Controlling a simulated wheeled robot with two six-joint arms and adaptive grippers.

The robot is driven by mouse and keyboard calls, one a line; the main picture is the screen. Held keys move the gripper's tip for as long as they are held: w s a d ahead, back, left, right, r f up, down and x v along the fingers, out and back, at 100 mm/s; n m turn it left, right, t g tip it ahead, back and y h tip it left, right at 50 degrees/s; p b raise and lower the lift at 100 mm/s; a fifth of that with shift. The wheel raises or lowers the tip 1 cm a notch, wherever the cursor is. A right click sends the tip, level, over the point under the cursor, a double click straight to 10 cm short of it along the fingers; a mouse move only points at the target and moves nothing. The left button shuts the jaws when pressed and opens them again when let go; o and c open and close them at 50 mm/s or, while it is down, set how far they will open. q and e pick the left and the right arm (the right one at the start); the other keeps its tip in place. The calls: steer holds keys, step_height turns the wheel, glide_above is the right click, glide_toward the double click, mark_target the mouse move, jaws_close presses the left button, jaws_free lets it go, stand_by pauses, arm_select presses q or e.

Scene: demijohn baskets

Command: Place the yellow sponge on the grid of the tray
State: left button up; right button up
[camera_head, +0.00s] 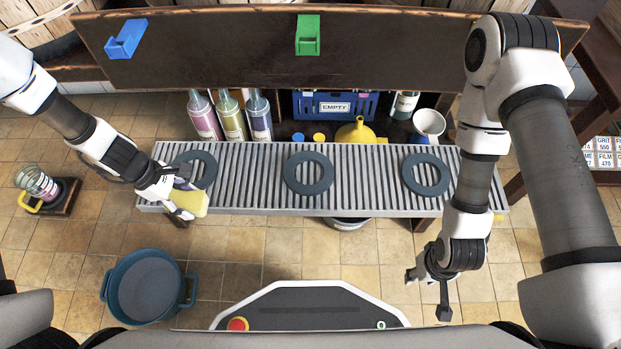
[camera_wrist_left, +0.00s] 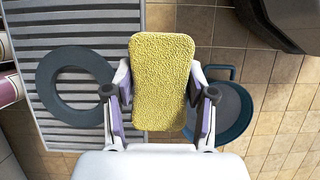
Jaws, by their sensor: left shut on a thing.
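The yellow sponge (camera_head: 188,202) is held in my left gripper (camera_head: 178,196). In the left wrist view the sponge (camera_wrist_left: 162,85) stands between the two fingers, which press on its sides. In the head view it is at the front left edge of the long grey tray (camera_head: 252,186), partly overlapping the edge; its height over the grid is hard to judge. The tray's ribbed grid also shows in the left wrist view (camera_wrist_left: 75,125). My right gripper (camera_head: 430,290) is empty, fingers spread, in front of the tray's right end.
Three dark rings lie on the grid, at left (camera_head: 194,169), middle (camera_head: 308,173) and right (camera_head: 425,175). A blue tub (camera_head: 112,288) stands on the floor at front left. Bottles (camera_head: 232,118), a yellow funnel (camera_head: 356,132) and a blue crate (camera_head: 305,104) are behind the tray.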

arm_select(q)
steer(key=shift+a+f, duration=0.1)
steer(key=shift+f, duration=0.1)
steer(key=shift+w, duration=0.1)
steer(key=w+d+b, duration=0.2)
steer(key=d, duration=0.1)
steer(key=w+d+f+b, duration=0.1)
steer(key=d, duration=0.1)
steer(key=shift+w+d, duration=0.15)
steer(key=shift+w, duration=0.2)
steer(key=b, duration=0.3)
glide_above(254, 183)
steer(key=a, duration=0.2)
steer(key=shift+s+d+f, duration=0.1)
steer(key=shift+d+f, duration=0.1)
steer(key=f+b, duration=0.1)
steer(key=f, duration=0.1)
steer(key=f+b, duration=0.1)
steer(key=b, duration=0.1)
steer(key=shift+d+f, duration=0.2)
steer(key=shift+f, duration=0.2)
steer(key=shift+r, duration=0.25)
steer(key=shift+c, duration=0.4)
steer(key=shift+f, duration=0.25)
steer(key=o, duration=1)
steer(key=shift+r, duration=0.1)
